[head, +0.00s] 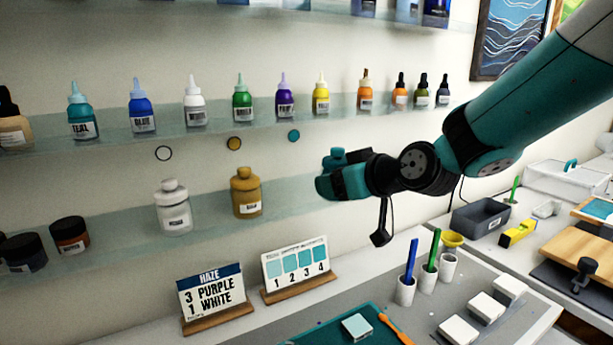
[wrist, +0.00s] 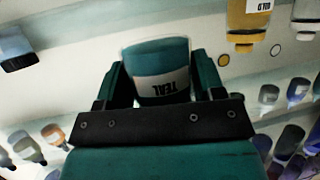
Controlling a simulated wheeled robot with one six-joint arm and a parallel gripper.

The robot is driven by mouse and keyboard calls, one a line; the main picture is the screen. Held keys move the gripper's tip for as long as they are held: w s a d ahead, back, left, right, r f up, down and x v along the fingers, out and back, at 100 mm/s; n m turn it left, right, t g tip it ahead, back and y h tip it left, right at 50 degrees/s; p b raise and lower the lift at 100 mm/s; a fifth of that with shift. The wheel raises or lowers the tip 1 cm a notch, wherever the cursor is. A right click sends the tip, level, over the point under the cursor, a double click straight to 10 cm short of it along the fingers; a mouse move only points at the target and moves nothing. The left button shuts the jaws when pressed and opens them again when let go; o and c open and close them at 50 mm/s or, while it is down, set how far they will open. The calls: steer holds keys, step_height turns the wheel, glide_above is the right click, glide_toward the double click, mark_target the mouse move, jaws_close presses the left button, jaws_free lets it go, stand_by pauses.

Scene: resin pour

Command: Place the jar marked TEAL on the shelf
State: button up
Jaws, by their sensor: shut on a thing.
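The jar marked TEAL (wrist: 160,58) sits between the two fingers of my gripper (wrist: 160,82) in the wrist view, its label upside down. My gripper (head: 338,182) is shut on it. In the head view only a bit of the teal jar (head: 338,158) shows past the gripper. They are at the right end of the lower shelf (head: 120,228), right of the gold jar (head: 247,195) and the white jar (head: 174,208). I cannot tell whether the jar touches the shelf.
White, gold and teal discs (head: 294,136) mark the wall above the lower shelf. Dropper bottles line the upper shelf (head: 300,105). Dark-lidded jars (head: 70,236) stand at lower left. Below are two cards (head: 295,268) and cups with sticks (head: 405,290).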

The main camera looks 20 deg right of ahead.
steer(key=p, duration=0.3)
glide_above(307, 200)
steer(key=shift+r, duration=0.1)
step_height(307, 200, down, 3)
steer(key=shift+w+r+p, duration=0.1)
steer(key=shift+p, duration=0.2)
steer(key=shift+f, duration=0.45)
steer(key=shift+f+b, duration=0.25)
steer(key=shift+b, duration=0.1)
steer(key=o, duration=1.1)
steer(key=shift+r, duration=0.1)
steer(key=shift+r, duration=0.1)
